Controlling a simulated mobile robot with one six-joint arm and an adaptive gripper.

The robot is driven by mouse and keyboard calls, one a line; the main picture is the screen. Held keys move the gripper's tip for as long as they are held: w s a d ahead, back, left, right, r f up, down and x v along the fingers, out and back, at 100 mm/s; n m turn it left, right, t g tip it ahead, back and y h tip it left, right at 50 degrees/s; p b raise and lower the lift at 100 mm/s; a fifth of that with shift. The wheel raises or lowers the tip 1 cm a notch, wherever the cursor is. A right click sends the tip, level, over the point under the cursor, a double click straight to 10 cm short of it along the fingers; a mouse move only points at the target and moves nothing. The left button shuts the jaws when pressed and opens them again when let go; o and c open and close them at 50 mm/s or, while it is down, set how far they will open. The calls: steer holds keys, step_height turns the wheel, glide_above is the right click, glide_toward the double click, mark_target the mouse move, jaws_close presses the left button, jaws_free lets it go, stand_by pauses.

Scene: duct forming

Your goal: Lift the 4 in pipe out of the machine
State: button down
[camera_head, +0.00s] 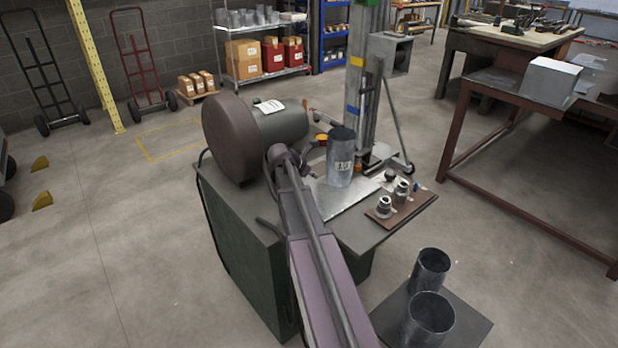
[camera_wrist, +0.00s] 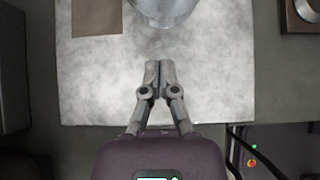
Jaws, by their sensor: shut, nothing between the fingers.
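The grey metal pipe (camera_head: 341,163) stands upright on a pale metal plate on the machine (camera_head: 240,225). It has a dark open top and a white label too small to read surely. In the wrist view, a rounded part of the pipe (camera_wrist: 163,10) shows at the top edge, with the rest cut off. My gripper (camera_wrist: 160,66) is shut and empty over the pale plate (camera_wrist: 90,85). Its fingertips point toward the pipe, with a gap between. In the head view my arm reaches over the machine from the front, and the fingertips cannot be made out.
A big brown drum (camera_head: 229,138) stands left of the pipe. A tall column (camera_head: 362,90) rises just behind it. A brown board (camera_head: 400,206) with small metal parts lies to the right. Two open pipes (camera_head: 431,268) stand on a dark surface at the front right.

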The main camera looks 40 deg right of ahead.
mark_target(329, 170)
steer(key=shift+w+d+f, duration=0.1)
steer(key=shift+d+f, duration=0.05)
steer(key=shift+d, duration=0.7)
steer(key=shift+w+d+f, duration=0.1)
steer(key=shift+d+f, duration=0.1)
steer(key=shift+d, duration=0.6)
steer(key=shift+d+f, duration=0.15)
steer(key=shift+d, duration=0.7)
steer(key=shift+d, duration=0.9)
steer(key=shift+a, duration=0.1)
steer(key=shift+a, duration=0.8)
steer(key=shift+s+a, duration=0.2)
steer(key=shift+a, duration=0.9)
steer(key=p+v, duration=0.6)
steer(key=v, duration=0.4)
steer(key=shift+p, duration=0.4)
